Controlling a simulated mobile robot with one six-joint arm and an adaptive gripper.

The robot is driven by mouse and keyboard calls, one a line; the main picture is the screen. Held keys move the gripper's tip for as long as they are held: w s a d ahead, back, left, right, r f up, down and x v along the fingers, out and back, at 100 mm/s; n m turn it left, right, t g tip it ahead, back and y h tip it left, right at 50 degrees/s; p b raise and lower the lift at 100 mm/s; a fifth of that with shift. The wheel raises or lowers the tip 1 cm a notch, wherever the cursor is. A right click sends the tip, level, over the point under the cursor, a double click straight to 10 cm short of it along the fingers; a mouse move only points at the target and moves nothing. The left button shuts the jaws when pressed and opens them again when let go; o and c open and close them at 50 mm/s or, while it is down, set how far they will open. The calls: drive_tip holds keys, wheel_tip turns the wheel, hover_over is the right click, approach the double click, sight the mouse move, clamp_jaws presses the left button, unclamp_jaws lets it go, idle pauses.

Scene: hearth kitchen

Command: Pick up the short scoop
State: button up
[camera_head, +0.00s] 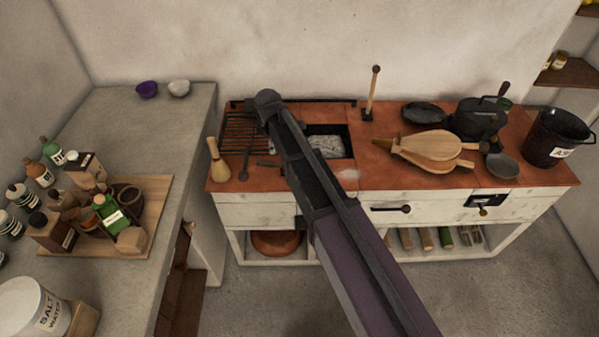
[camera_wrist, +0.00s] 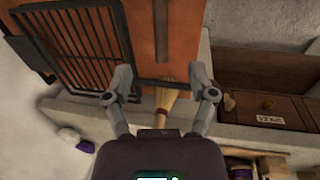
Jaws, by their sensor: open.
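My gripper (camera_wrist: 164,86) is open in the wrist view, with its fingers spread and pointing down at the red-brown hearth top. A thin dark rod crosses between or below the fingertips; I cannot tell their distance from it. In the head view a small dark tool with a rounded end (camera_head: 243,174) lies beside the grill; it may be the short scoop, but its shape is too small to be sure. My arm hides part of the hearth.
The black grill (camera_head: 240,128) lies at the hearth's left, with an ash-filled opening (camera_head: 327,146) right of my arm. Bellows (camera_head: 432,150), a dark pan (camera_head: 502,166) and a black bucket (camera_head: 558,138) stand farther right. The left counter (camera_head: 150,125) holds bowls, bottles and boxes.

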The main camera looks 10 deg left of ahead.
sight(276, 163)
drive_tip(key=shift+w+a+f+b, duration=0.1)
drive_tip(key=shift+w+f+b, duration=0.15)
drive_tip(key=shift+f+b, duration=1.15)
drive_tip(key=shift+w+f+b, duration=0.3)
drive_tip(key=shift+f+b, duration=1.05)
drive_tip(key=shift+f, duration=0.1)
drive_tip(key=shift+w+a+f+b, duration=0.1)
drive_tip(key=shift+w+f+b, duration=0.15)
drive_tip(key=shift+f+b, duration=1.15)
drive_tip(key=shift+f, duration=0.15)
drive_tip(key=shift+w+d+f+b, duration=0.1)
drive_tip(key=shift+w+f+b, duration=0.15)
drive_tip(key=shift+f+b, duration=1)
drive_tip(key=shift+w+f+b, duration=0.2)
drive_tip(key=shift+f+b, duration=0.95)
drive_tip(key=shift+b, duration=0.15)
clamp_jaws()
